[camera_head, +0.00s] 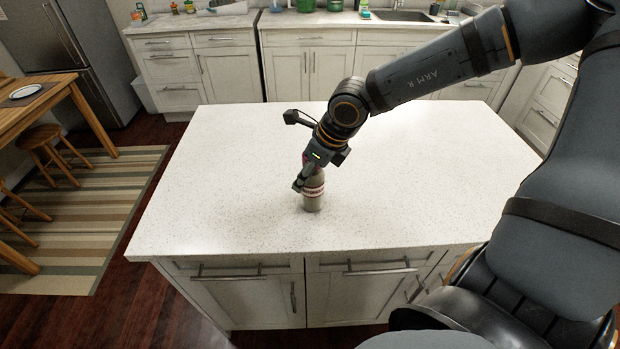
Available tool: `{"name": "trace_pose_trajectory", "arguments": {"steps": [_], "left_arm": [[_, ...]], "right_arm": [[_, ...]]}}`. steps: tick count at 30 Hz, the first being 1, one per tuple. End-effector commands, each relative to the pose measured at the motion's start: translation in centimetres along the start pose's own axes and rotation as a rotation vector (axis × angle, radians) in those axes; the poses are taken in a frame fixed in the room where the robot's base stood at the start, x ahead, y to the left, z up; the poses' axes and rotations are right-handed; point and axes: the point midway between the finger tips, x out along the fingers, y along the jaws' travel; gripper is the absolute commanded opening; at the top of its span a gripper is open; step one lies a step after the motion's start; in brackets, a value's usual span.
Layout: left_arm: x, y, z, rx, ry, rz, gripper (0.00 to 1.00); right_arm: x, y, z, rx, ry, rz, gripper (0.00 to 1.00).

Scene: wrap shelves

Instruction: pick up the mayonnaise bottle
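The mayonnaise bottle (313,198) stands upright on the white speckled island counter (420,205). It has a pale greyish body with a red and white label band, and a bit of red shows near its top. My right gripper (305,178) comes down from above at the bottle's upper part. One finger lies along the bottle's left side, and the gripper body covers most of the top. The other finger is hidden, so I cannot tell whether the fingers are closed on the bottle. My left gripper is not in view.
The rest of the island counter is bare. Behind it, across a floor gap, a back counter (190,22) carries several small items and a sink (405,15). A wooden table (15,112) and stools (45,140) stand at the left on a striped rug (90,215).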

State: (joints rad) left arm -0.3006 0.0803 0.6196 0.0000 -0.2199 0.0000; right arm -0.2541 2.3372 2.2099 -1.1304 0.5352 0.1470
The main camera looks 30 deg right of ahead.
Motion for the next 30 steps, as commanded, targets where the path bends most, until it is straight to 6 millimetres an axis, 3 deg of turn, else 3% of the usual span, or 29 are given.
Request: {"name": "trace_pose_trajectory", "arguments": {"steps": [8,15,24,30], "left_arm": [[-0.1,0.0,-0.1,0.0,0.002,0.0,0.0],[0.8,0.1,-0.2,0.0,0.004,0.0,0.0],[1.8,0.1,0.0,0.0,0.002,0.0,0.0],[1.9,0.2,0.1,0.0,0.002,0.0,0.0]], "right_arm": [[-3.4,0.1,1.4,0.0,-0.008,-0.003,0.06],[-10.1,4.1,0.6,-0.004,-0.011,-0.006,0.06],[-14.1,9.3,-2.4,-0.002,-0.004,-0.007,0.06],[-15.3,10.7,-3.1,0.0,-0.002,-0.004,0.06]]}}
